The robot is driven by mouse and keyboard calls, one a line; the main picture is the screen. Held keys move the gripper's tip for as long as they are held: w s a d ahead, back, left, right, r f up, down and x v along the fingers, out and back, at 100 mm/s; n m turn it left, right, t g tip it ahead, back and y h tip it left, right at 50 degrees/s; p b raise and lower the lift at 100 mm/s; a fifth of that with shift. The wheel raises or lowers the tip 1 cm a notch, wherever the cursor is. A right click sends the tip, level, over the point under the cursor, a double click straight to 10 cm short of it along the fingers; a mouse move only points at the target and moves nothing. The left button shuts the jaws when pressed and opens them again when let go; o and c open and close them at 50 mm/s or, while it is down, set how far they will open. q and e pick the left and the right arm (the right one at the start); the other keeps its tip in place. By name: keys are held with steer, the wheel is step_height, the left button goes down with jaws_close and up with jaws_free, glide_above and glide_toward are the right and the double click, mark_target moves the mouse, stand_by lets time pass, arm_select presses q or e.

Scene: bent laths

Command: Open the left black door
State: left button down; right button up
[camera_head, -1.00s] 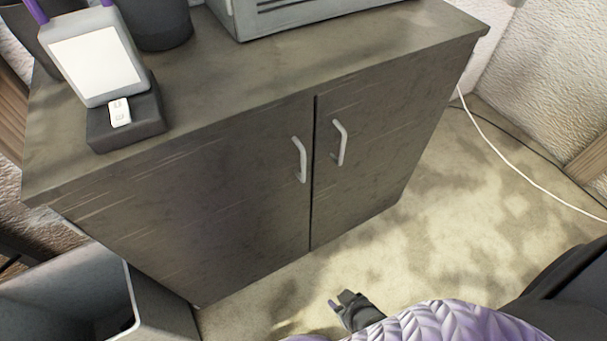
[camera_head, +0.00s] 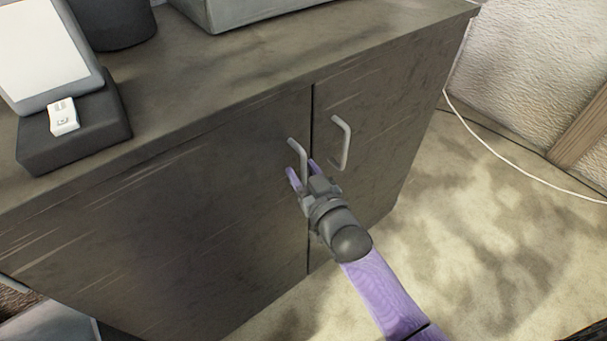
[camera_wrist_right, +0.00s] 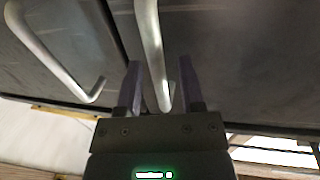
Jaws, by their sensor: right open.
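The left black door (camera_head: 200,215) of the dark cabinet is closed, with a pale metal bar handle (camera_head: 297,150) near its right edge. My right gripper (camera_head: 302,170) is at this handle, its purple fingers open on either side of the handle's lower part. In the right wrist view, the handle (camera_wrist_right: 150,42) runs down between the two open fingers (camera_wrist_right: 160,68); whether they touch it cannot be told. The right door (camera_head: 365,130) is closed, with its own handle (camera_head: 344,142), which also shows at the left of the wrist view (camera_wrist_right: 45,52). My left gripper is out of view.
On the cabinet top (camera_head: 215,75) stand a tablet-like device (camera_head: 40,50) on a dark base, a dark pot (camera_head: 110,22) and a grey box (camera_head: 240,8). A white cable (camera_head: 500,155) lies on the right.

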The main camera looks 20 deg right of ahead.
jaws_close()
stand_by(0.6)
stand_by(0.8)
